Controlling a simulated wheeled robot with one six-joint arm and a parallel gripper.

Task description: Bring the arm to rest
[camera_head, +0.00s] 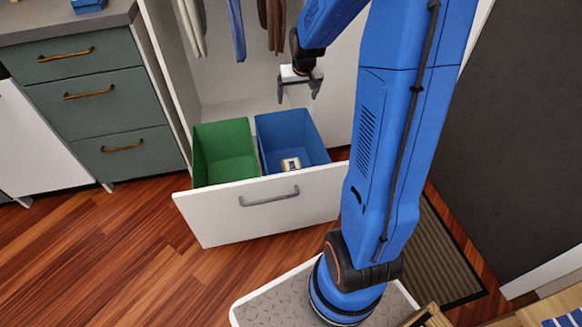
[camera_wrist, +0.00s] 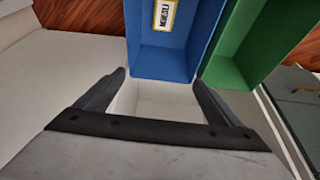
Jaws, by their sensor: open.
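My gripper (camera_head: 299,90) is open and empty. It hangs above the back of the blue bin (camera_head: 300,132) in the head view, with hanging clothes to its left. In the wrist view its two dark fingers (camera_wrist: 160,92) are spread apart with nothing between them. The blue bin and the green bin (camera_head: 222,150) stand side by side in a pulled-out white drawer (camera_head: 268,207). A small white and yellow labelled item (camera_head: 291,164) lies in the blue bin; the label also shows in the wrist view (camera_wrist: 164,14).
Clothes (camera_head: 237,30) hang in the open white closet behind the bins. A grey-green drawer cabinet (camera_head: 105,109) stands at the left. A dark panel (camera_head: 515,130) and a striped mat (camera_head: 437,255) are at the right. Wooden floor (camera_head: 120,240) is clear at the front left.

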